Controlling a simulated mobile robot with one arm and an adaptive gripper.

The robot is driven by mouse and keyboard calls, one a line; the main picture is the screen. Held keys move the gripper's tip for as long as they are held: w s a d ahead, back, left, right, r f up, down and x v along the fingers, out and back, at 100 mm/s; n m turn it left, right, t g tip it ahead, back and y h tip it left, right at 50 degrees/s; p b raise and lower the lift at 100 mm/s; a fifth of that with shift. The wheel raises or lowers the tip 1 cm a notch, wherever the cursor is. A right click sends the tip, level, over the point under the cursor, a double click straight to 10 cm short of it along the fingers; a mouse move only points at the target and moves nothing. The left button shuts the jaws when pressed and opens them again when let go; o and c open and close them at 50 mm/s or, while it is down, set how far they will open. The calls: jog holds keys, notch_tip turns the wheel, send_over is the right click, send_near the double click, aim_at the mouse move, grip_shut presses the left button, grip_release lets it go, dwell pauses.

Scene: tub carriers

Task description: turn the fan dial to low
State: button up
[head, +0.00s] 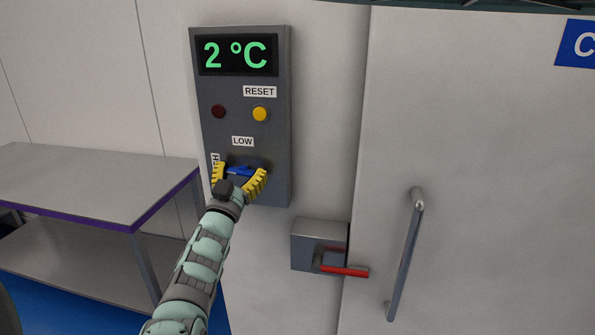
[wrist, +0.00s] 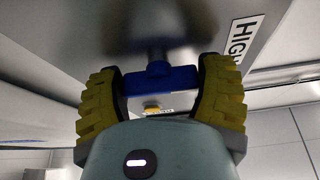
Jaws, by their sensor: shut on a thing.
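The fan dial is a blue knob (head: 239,171) low on the grey control panel (head: 277,150). A LOW label (head: 243,141) is above the knob and a HIGH label (head: 215,161) is to its left, partly covered by a finger. My gripper (head: 241,174) has its yellow ribbed fingers on either side of the knob and is shut on it. The wrist view shows the blue knob (wrist: 166,80) held between both fingers. The knob's bar lies roughly level in the head view; its pointing end is hard to tell.
The panel also has a display (head: 236,55) reading 2 °C, a dark red lamp (head: 218,111) and a yellow RESET button (head: 260,114). A red-handled latch (head: 343,271) and a door handle (head: 407,255) are to the right. A table (head: 90,183) stands left.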

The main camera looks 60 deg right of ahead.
jog(key=m+g, duration=0.2)
jog(key=m, duration=0.1)
jog(key=m+g, duration=0.2)
jog(key=m, duration=0.2)
jog(key=shift+p, duration=0.35)
jog(key=m+g, duration=0.2)
jog(key=m, duration=0.3)
jog(key=shift+s, duration=0.1)
jog(key=m+y, duration=0.1)
jog(key=m, duration=0.1)
jog(key=m+g, duration=0.1)
jog(key=m, duration=0.2)
jog(key=shift+y+p, duration=0.4)
jog(key=shift+m+g+y, duration=0.4)
jog(key=shift+m+y, duration=0.3)
jog(key=shift+m, duration=1.3)
jog(key=o, duration=1.1)
jog(key=shift+o, duration=0.2)
